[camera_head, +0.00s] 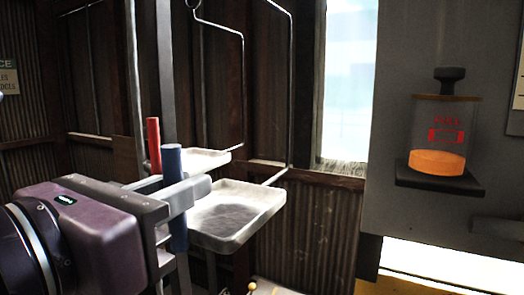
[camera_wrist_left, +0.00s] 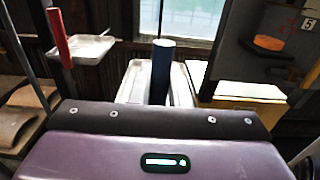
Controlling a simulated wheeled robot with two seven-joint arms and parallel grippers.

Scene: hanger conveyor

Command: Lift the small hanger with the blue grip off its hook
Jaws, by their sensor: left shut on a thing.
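The blue grip (camera_head: 172,160) stands upright beside a white tray (camera_head: 238,241), which hangs from a thin wire frame (camera_head: 291,80). The top of that frame runs out of the head view, so its hook is hidden. My left gripper (camera_head: 182,197) is shut around the blue grip, with the grip's ends showing above and below the fingers. My right gripper is not in view.
A second hanger with a red grip (camera_head: 153,140) and a smaller-looking white tray (camera_head: 205,158) hangs close behind, to the left. A grey cabinet (camera_head: 440,45) with an orange-filled container (camera_head: 437,162) stands at the right. A window (camera_head: 347,80) and a corrugated wall lie behind.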

